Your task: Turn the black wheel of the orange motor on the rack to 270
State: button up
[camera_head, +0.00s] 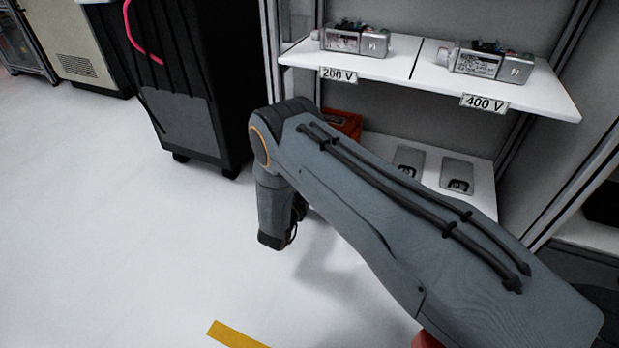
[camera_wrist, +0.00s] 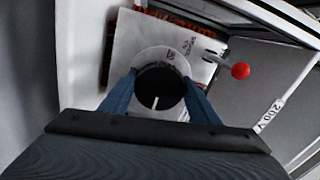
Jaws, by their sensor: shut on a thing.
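The orange motor (camera_head: 344,122) is on the rack's lower level, mostly hidden behind my arm in the head view. In the wrist view, I look straight at its pale face plate (camera_wrist: 136,45), with orange (camera_wrist: 178,14) at the top edge. The black wheel (camera_wrist: 160,80) sits in a round pale dial (camera_wrist: 152,56). A white mark on the wheel points down in the picture, leaning slightly left. My gripper (camera_wrist: 160,86) has its two blue fingers on either side of the wheel, shut on it. The dial's lettering is too small to read.
A red ball knob (camera_wrist: 240,70) on a lever stands right of the wheel. Silver motors (camera_head: 355,38) sit on the upper shelf (camera_head: 428,80), labelled 200 V and 400 V. A black cabinet (camera_head: 185,70) stands left of the rack. The floor at left is clear.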

dwell(0.3)
jog(key=o, duration=1.1)
jog(key=shift+c, duration=0.2)
jog(key=p+v, duration=0.2)
jog(key=v, duration=0.6)
jog(key=shift+p, duration=0.3)
